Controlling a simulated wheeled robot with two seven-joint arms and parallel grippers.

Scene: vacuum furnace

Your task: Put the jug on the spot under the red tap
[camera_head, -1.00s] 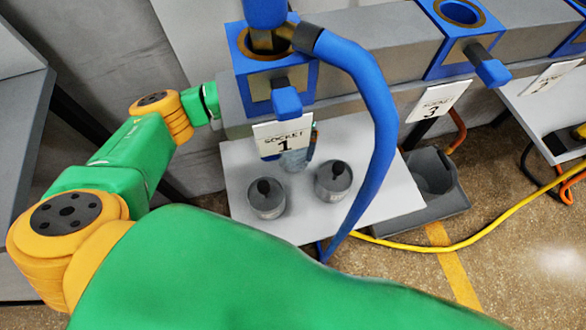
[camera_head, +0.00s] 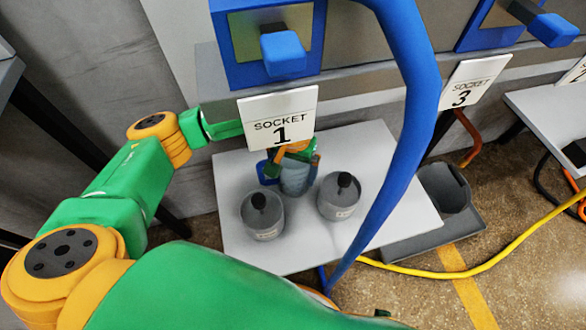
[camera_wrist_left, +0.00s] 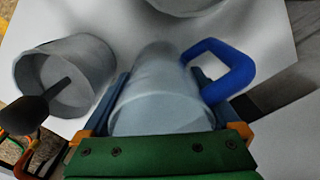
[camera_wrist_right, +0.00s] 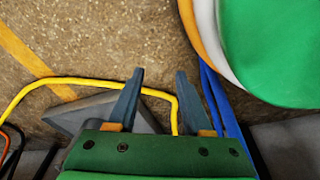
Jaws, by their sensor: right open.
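The jug (camera_head: 296,180) is pale and translucent with a blue handle (camera_wrist_left: 222,68). It stands on a white table (camera_head: 385,185) behind two grey pots, partly hidden by the "SOCKET 1" sign. In the left wrist view the jug (camera_wrist_left: 160,95) fills the space between my left gripper's fingers (camera_wrist_left: 168,92), one on each side. I cannot tell whether they press on it. In the head view my left gripper (camera_head: 298,155) is at the jug, mostly hidden by the sign. My right gripper (camera_wrist_right: 160,75) is open and empty above the floor. No red tap is visible.
Two grey lidded pots with black knobs, one left (camera_head: 263,217) and one right (camera_head: 338,197), stand in front of the jug. A thick blue hose (camera_head: 412,90) hangs across the table. The "SOCKET 1" sign (camera_head: 278,117) hangs above. A grey bin (camera_head: 440,205) and yellow cable (camera_head: 480,262) lie right.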

